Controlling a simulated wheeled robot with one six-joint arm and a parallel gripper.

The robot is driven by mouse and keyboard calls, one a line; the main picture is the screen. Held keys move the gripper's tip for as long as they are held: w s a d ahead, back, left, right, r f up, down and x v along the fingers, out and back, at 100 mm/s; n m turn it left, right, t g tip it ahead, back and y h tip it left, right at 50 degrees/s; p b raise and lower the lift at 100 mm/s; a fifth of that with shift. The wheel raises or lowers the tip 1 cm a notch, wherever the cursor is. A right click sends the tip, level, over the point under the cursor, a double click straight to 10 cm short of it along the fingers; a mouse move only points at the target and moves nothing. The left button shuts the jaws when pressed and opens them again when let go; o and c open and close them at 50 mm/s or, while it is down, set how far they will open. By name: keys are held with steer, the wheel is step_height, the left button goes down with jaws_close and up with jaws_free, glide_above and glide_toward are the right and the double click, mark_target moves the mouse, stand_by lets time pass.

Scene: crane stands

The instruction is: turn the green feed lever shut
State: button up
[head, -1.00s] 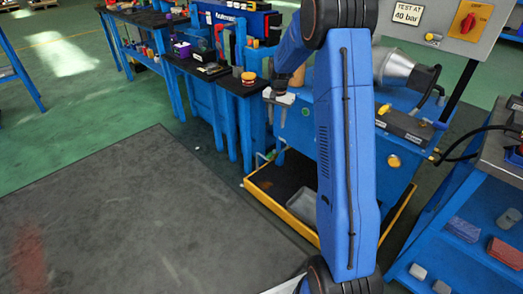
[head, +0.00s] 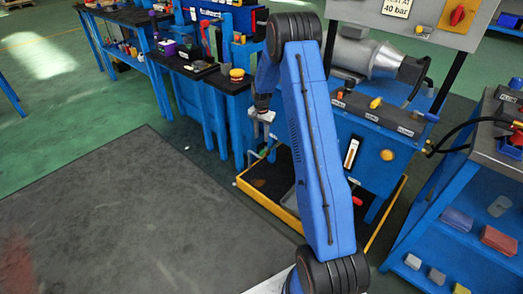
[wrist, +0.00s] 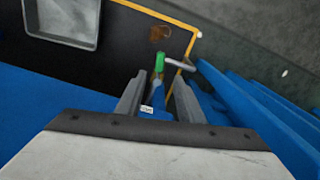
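The green feed lever (wrist: 160,62) shows in the wrist view as a small green grip just beyond my fingertips, roughly in line with the gap between them. A pale pipe (wrist: 180,65) runs to the right beside it. My gripper (wrist: 160,82) is open, with its two grey fingers apart and nothing visibly held. A small white label (wrist: 147,109) shows lower down between the fingers. In the head view my gripper (head: 262,115) hangs at the left end of the blue test bench (head: 370,180). A small greenish part shows below it, too small to read clearly.
A yellow-edged drip tray (head: 262,208) lies under the bench, with a grey pan (wrist: 62,20) in it. A workbench with tools (head: 205,72) stands at the left. A blue cart (head: 450,225) stands at the right. The dark floor mat (head: 120,215) is clear.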

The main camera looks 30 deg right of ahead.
mark_target(262, 151)
step_height(262, 151, down, 10)
stand_by(0.5)
jaws_close()
